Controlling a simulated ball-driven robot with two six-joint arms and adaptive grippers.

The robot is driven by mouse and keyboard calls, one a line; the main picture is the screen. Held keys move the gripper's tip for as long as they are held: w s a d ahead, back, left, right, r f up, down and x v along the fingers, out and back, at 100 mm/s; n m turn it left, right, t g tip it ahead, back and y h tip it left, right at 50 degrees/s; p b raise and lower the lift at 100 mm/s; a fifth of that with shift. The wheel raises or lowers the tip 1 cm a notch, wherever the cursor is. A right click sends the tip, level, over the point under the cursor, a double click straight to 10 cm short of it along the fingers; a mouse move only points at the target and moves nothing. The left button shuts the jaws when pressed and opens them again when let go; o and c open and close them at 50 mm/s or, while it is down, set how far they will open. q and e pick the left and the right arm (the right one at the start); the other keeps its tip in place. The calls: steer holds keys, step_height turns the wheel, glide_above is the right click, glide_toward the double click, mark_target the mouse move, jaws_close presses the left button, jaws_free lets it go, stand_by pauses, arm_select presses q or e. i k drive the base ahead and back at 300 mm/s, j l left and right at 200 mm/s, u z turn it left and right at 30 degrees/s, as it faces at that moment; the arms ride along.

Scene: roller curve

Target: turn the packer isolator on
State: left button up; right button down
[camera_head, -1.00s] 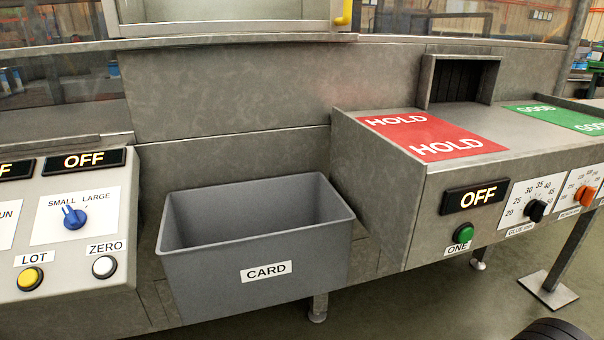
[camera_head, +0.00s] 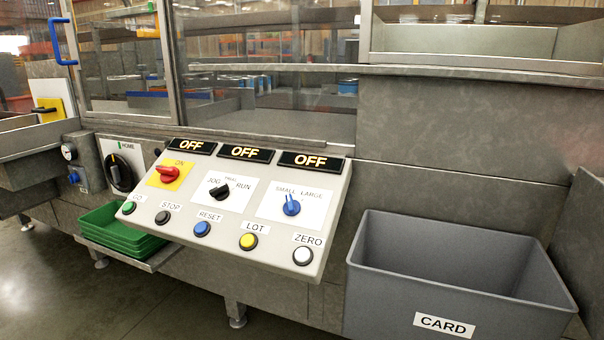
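A sloped control panel (camera_head: 240,205) stands in the middle of the view. At its upper left is a red rotary switch (camera_head: 169,174) on a yellow plate, with the word ON above it. The red handle lies roughly sideways; I cannot tell its exact setting. The display above it (camera_head: 192,146) reads OFF, as do the two displays (camera_head: 246,153) and (camera_head: 310,161) to its right. No label naming the packer isolator is readable. Neither of my grippers is in view.
A black selector (camera_head: 219,192), a blue selector (camera_head: 291,205) and several push buttons share the panel. A grey CARD bin (camera_head: 440,290) stands right of it, green trays (camera_head: 115,228) lower left. Farther left are a black HOME dial (camera_head: 120,172) and a yellow plate with a black handle (camera_head: 47,110).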

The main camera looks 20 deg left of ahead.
mark_target(168, 175)
steer(key=u, duration=1.3)
